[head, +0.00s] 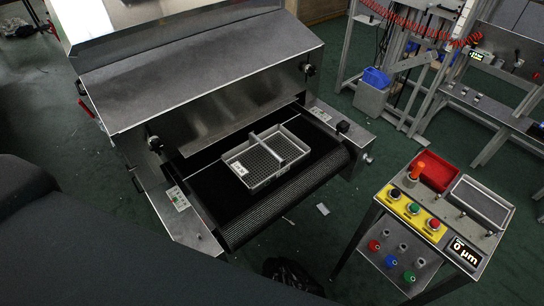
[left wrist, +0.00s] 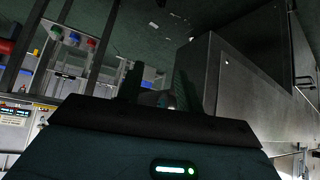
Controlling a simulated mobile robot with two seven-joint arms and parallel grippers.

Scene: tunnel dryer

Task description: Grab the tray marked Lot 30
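A light grey tray (head: 266,156) with a mesh floor and a bar across it lies on the black belt at the dryer's opening. A small white label with dark marks (head: 240,169) is on its near left end; its print is too small to read surely. In the left wrist view my left gripper (left wrist: 170,88) shows two dark fingers standing apart with nothing visible between them. The tray is not seen in that view. My right gripper is not in view.
The tunnel dryer (head: 205,75) stands behind the belt (head: 212,192). A control stand with a yellow button panel (head: 413,213) and a red bin (head: 435,172) stands at right. A blue bin (head: 376,78) is further back.

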